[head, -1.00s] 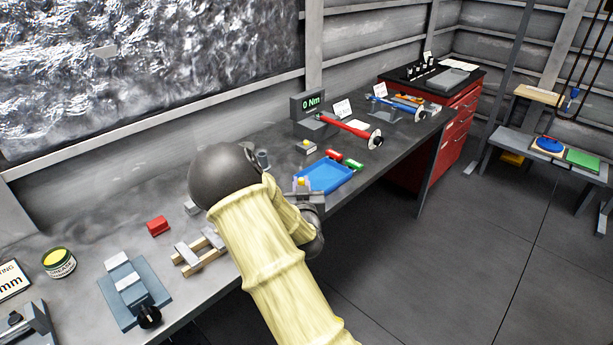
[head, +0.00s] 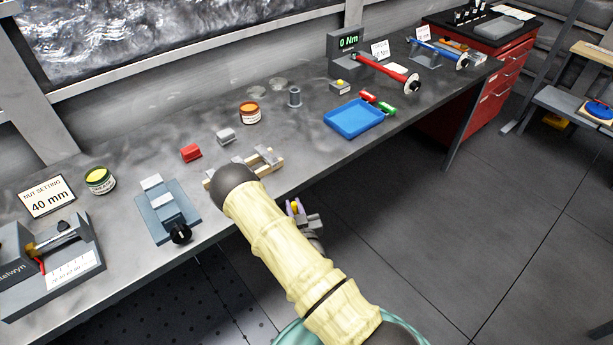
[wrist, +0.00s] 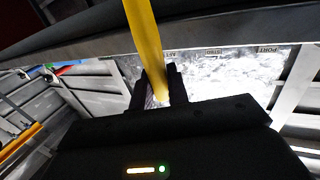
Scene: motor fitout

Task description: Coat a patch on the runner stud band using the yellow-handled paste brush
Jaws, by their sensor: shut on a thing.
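My gripper (head: 300,212) is beyond the bench's front edge, over the floor, mostly hidden by my own arm in the head view. In the wrist view my gripper (wrist: 158,88) is shut on a yellow handle (wrist: 144,38), which sticks up between the fingers. In the head view only a small yellow end (head: 295,207) shows there, and the bristles cannot be made out. A tin with a yellow top (head: 99,179) and a tin with an orange top (head: 250,112) stand on the bench. I cannot tell which part is the runner stud band.
A nut-setting sign (head: 46,197) stands left. Floor (head: 400,220) in front is open.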

